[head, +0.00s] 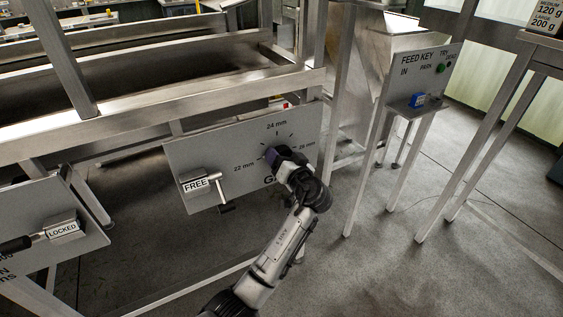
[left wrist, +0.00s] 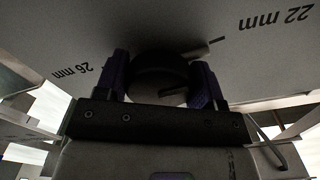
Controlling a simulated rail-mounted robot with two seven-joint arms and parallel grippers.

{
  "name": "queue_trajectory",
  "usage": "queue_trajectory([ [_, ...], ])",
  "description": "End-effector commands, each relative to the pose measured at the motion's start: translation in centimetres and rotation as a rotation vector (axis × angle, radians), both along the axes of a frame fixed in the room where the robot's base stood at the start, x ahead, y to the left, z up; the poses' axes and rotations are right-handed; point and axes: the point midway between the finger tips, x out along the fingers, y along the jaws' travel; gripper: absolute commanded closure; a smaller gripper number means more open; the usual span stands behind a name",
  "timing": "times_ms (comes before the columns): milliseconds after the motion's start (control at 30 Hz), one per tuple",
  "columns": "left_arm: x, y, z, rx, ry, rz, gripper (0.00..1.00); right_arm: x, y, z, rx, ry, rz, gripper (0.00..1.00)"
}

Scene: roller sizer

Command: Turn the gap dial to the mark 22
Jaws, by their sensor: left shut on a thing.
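The gap dial is a dark round knob (left wrist: 158,72) on a grey panel (head: 218,142) marked 22 mm, 24 mm and 26 mm. My left gripper (head: 278,156) is at the dial, facing the panel, and hides most of it in the head view. In the left wrist view its two purple-padded fingers (left wrist: 160,84) stand on either side of the knob and are shut on it. The 22 mm label (left wrist: 284,17) and 26 mm label (left wrist: 74,72) show there upside down. I cannot tell which mark the dial points at. My right gripper is not in view.
A lever with a FREE plate (head: 195,185) is left of the dial on the same panel. A lever with a LOCKED plate (head: 63,230) is further left. A feed key panel (head: 424,72) with a blue block (head: 417,100) stands to the right. Metal frame legs surround open floor.

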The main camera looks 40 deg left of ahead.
Motion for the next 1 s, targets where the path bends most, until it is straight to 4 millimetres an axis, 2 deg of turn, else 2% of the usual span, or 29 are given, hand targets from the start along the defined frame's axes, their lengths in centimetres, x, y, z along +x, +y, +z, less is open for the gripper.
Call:
queue_trajectory([
  [200, 0.03, -0.07, -0.05, -0.021, -0.053, -0.001, 0.61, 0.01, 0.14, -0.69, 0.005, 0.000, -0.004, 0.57],
  [733, 0.04, -0.07, 0.07, -0.027, -0.069, -0.002, 0.61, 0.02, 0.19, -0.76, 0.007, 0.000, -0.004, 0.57],
  [767, 0.04, -0.07, 0.07, -0.027, -0.069, -0.002, 0.35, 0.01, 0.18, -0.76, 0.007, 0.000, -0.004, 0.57],
  [1000, 0.03, -0.04, 0.03, -0.027, -0.068, -0.001, 0.12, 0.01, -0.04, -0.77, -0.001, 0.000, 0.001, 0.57],
])
